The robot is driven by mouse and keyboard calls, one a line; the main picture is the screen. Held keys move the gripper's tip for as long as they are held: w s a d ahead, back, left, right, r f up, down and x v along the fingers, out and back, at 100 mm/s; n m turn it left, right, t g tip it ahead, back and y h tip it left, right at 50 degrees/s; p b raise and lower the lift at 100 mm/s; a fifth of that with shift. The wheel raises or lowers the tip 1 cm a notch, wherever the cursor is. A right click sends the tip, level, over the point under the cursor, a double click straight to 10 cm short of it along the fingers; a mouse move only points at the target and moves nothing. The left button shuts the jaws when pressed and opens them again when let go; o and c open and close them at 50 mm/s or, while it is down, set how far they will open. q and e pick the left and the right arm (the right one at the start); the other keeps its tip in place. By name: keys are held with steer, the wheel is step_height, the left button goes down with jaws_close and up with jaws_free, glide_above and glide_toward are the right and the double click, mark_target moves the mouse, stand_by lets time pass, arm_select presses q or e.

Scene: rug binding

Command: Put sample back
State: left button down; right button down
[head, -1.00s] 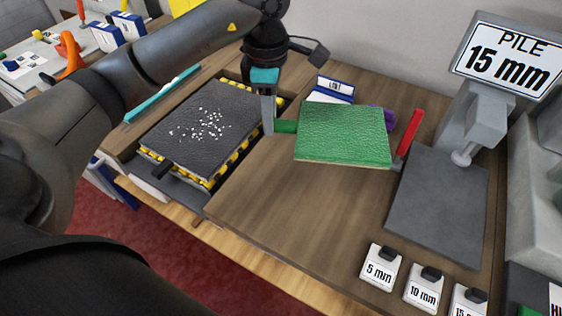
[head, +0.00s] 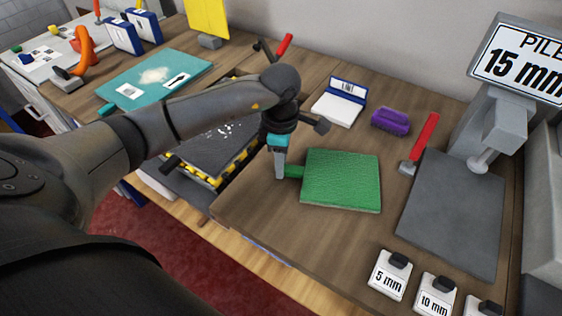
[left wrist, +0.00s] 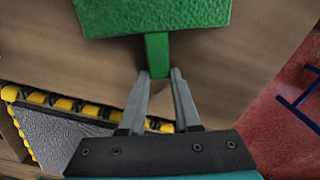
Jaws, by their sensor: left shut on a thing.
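The green carpet sample (head: 341,180) is a flat square with a green tab handle at its left side. My left gripper (head: 280,172) is shut on that tab. In the left wrist view the gripper's two fingers (left wrist: 158,80) pinch the tab, and the green sample (left wrist: 150,14) extends beyond them over the wooden table. The sample looks low over the table or on it; I cannot tell whether it touches. My right gripper is not in view.
A grey measuring plate (head: 452,215) stands at right under a "PILE 15 mm" display (head: 520,62). Nearby are a red-handled tool (head: 424,140), a purple brush (head: 390,122), a white-and-blue box (head: 339,102) and labelled weights (head: 390,275). A teal board (head: 155,80) lies at the back left.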

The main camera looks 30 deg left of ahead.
arm_select(q)
steer(key=c, duration=1.1)
jaws_free()
steer(key=shift+f, duration=0.1)
steer(key=o, duration=0.5)
steer(key=shift+r, duration=0.25)
step_height(320, 180, up, 12)
steer(key=shift+f+p, duration=0.1)
steer(key=shift+p, duration=0.55)
